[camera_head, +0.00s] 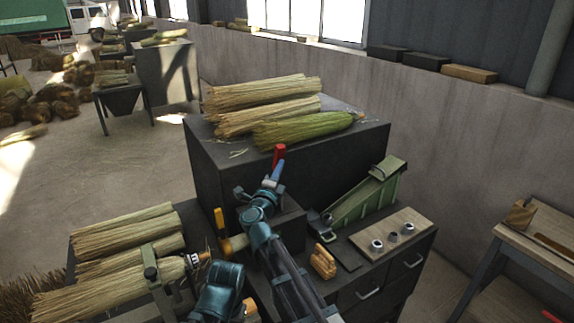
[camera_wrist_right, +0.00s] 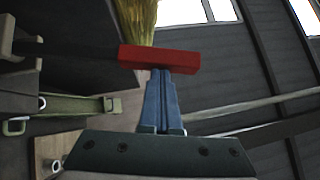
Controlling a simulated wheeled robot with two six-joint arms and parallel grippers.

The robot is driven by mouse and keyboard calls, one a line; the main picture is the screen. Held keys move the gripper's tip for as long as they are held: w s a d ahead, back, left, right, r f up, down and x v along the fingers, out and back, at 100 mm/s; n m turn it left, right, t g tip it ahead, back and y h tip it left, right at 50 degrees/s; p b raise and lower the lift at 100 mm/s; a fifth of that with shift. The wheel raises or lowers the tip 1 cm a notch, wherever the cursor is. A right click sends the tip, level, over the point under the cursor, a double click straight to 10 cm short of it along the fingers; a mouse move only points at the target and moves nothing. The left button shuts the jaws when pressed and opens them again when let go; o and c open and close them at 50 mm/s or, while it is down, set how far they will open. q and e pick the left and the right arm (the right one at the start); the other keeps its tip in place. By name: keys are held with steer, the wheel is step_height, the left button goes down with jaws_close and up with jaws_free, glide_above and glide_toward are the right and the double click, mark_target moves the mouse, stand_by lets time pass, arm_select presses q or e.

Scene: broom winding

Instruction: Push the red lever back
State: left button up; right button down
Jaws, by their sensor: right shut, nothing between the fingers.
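The red lever (camera_head: 279,153) stands up in front of the dark cabinet in the head view. It is a red bar (camera_wrist_right: 160,59) across the upper middle of the right wrist view. My right gripper (camera_head: 276,172) has its blue fingers shut and empty. Its fingertips (camera_wrist_right: 160,73) are right at the lever's lower edge in the wrist view, seeming to touch it. The fingers are beside the lever, not around it.
Straw bundles (camera_head: 290,115) lie on the dark cabinet (camera_head: 225,165) behind the lever. More bundles (camera_head: 120,240) lie at the lower left. A green sloped metal part (camera_head: 365,195) and a wooden board (camera_head: 390,235) are at the right.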

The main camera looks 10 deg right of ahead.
arm_select(q)
step_height(320, 180, up, 4)
steer(key=p, duration=0.2)
steer(key=shift+s+r+p, duration=0.15)
steer(key=shift+r+p, duration=0.1)
steer(key=shift+p, duration=0.15)
arm_select(e)
steer(key=w+a+r+n+g, duration=0.1)
steer(key=w+a+r, duration=0.1)
steer(key=w, duration=0.6)
steer(key=shift+w+a+r+n+y, duration=0.15)
steer(key=shift+w+a+n+y, duration=0.2)
steer(key=shift+a, duration=0.3)
arm_select(q)
steer(key=shift+s, duration=0.1)
arm_select(e)
steer(key=shift+r, duration=0.1)
steer(key=shift+s, duration=0.1)
